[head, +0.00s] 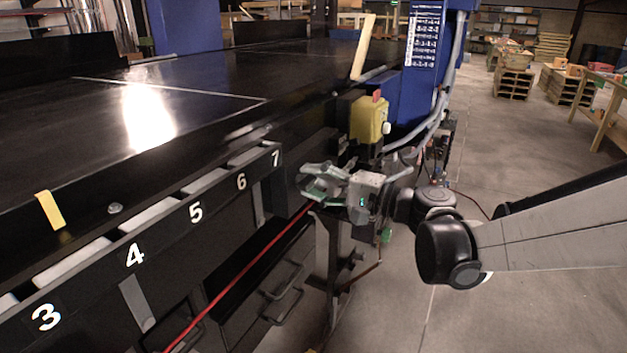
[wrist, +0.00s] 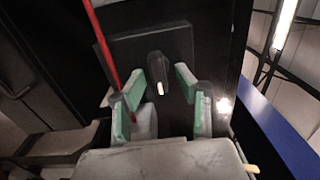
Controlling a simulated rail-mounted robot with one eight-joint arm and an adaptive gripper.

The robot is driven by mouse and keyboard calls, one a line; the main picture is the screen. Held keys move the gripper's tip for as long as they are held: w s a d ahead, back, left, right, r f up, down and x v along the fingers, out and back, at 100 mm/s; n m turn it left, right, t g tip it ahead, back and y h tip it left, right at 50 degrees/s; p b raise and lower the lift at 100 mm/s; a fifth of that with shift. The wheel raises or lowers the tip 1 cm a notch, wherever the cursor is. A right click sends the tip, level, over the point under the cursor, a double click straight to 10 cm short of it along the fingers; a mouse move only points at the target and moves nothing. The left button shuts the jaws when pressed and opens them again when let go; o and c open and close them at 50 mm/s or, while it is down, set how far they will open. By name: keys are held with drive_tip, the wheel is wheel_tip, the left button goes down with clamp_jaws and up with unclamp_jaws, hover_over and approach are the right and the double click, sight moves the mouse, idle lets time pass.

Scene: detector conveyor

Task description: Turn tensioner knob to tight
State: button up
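The tensioner knob (wrist: 157,68) is a small black knob with a pale mark on its lower end. It sits on a dark square plate (wrist: 185,45) in the wrist view. My gripper (wrist: 160,88) is open, with its green-padded fingers spread to either side of the knob's line. The knob shows beyond and between the fingertips, and nothing is held. In the head view my gripper (head: 318,180) is beside the conveyor's side, just right of the number 7. The knob cannot be made out there. I cannot tell how far the fingertips are from the plate.
A yellow box (head: 369,120) with a red top is above my gripper on the conveyor's side. A red cord (head: 250,262) runs along the frame below the numbered slots. A blue column (head: 408,80) and grey conduits stand behind.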

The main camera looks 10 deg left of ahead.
drive_tip(key=v, duration=1.1)
drive_tip(key=shift+d, duration=0.25)
drive_tip(key=shift+s, duration=0.1)
drive_tip(key=s+d+f+n+t+h+p, duration=0.1)
drive_tip(key=s+d+f+h, duration=0.2)
drive_tip(key=s+d+h, duration=0.5)
drive_tip(key=s+d+f+n+t+h+p, duration=0.1)
drive_tip(key=s+d+f+h, duration=0.3)
drive_tip(key=s+d+h, duration=0.5)
drive_tip(key=s+d+n, duration=0.1)
drive_tip(key=d, duration=0.5)
drive_tip(key=shift+s+d+f+t, duration=0.25)
drive_tip(key=shift+s+d+t, duration=0.05)
drive_tip(key=shift+t, duration=0.1)
